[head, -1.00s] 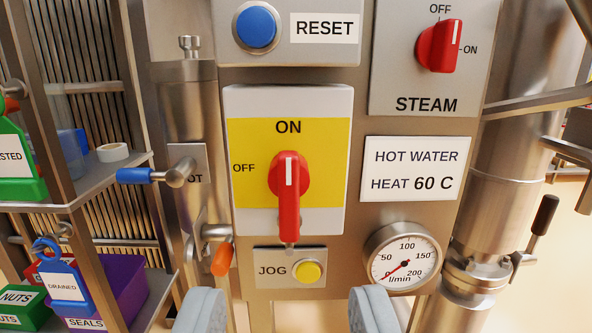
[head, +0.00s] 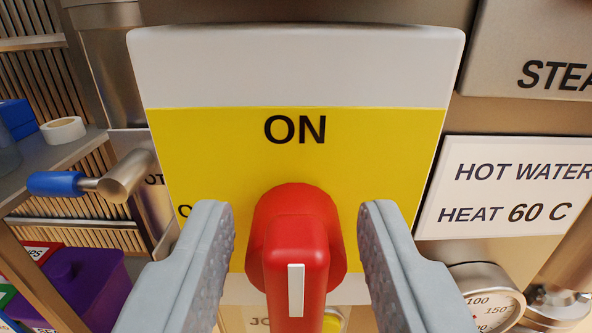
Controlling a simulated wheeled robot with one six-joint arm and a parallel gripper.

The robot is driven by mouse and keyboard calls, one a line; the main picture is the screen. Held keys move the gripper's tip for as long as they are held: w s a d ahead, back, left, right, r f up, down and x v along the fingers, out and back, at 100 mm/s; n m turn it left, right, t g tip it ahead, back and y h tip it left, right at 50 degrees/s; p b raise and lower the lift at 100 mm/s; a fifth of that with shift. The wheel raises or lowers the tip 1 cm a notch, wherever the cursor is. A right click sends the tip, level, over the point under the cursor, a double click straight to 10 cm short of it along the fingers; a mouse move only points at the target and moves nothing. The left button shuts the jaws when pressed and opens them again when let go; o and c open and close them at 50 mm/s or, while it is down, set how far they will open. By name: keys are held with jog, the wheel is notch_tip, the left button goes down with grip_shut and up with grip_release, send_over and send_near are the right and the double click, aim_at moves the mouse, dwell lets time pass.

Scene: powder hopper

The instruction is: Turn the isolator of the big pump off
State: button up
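The isolator is a white and yellow plate (head: 215,150) with a red rotary handle (head: 297,235) on it. The handle's white mark is in line with ON, which is printed at the top. The OFF label at the left is mostly hidden behind my left finger. My gripper (head: 297,235) is open, with one grey finger on each side of the red handle. A gap shows between each finger and the handle. The handle's lower end runs out of the bottom of the picture.
A blue-handled valve (head: 85,184) sticks out at the left, beside a shelf with a white tape roll (head: 63,130) and a purple bin (head: 85,285). A hot water sign (head: 510,188) and a round gauge (head: 487,297) are at the right. The yellow jog button (head: 333,322) is partly hidden below.

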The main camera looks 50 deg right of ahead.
jog(key=shift+w+d, duration=0.35)
jog(key=shift+d, duration=0.05)
jog(key=c, duration=0.8)
jog(key=shift+o, duration=0.2)
